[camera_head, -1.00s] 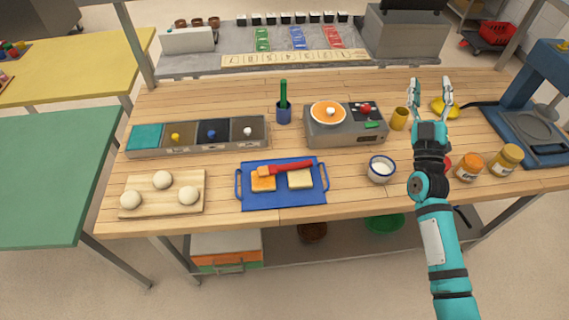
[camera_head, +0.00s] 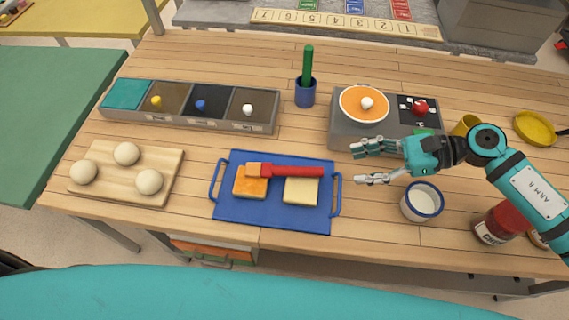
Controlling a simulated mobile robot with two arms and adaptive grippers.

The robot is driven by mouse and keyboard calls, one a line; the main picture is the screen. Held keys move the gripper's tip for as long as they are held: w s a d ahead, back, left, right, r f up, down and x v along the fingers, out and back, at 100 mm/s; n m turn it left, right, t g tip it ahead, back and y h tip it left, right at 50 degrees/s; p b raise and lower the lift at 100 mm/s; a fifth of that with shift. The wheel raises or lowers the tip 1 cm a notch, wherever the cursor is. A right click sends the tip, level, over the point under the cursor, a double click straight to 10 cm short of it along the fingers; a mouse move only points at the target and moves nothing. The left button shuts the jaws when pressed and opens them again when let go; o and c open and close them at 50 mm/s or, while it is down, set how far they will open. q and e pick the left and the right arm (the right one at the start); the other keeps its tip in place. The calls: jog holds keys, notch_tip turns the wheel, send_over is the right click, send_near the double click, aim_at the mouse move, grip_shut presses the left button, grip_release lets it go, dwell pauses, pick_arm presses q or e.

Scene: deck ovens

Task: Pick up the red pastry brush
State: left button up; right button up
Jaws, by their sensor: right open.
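My left gripper is not in view.
A white bowl with a blue rim (camera_head: 421,203) stands just below my right gripper. A dough board (camera_head: 164,189) lies left of the tray, a compartment box (camera_head: 187,122) behind. Red-labelled jar (camera_head: 494,225) is at right.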

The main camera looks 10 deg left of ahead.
aim_at(307, 169)
jog(key=p+x, duration=0.1)
jog(key=x, duration=0.2)
jog(key=p+x, duration=0.1)
jog(key=x, duration=0.2)
jog(key=shift+w+a+f, duration=0.1)
jog(key=shift+w+a, duration=0.1)
jog(key=shift+a, duration=0.15)
jog(key=shift+s+a+f+p, duration=0.1)
jog(key=shift+a+f+p, duration=0.25)
jog(key=shift+a, duration=0.5)
jog(key=p+x, duration=0.2)
jog(key=x, duration=0.1)
jog(key=shift+w+a+f+p, duration=0.15)
jog(key=shift+w+a+p, duration=0.1)
jog(key=shift+p, duration=0.05)
jog(key=shift+s+a+f, duration=0.1)
jog(key=shift+a+f, duration=0.2)
jog(key=shift+a, duration=0.15)
jog(key=shift+d, duration=0.1)
jog(key=shift+c, duration=0.9)
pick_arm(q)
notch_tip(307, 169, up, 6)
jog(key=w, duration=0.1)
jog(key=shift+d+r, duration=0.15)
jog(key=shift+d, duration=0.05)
pick_arm(e)
grip_shut()
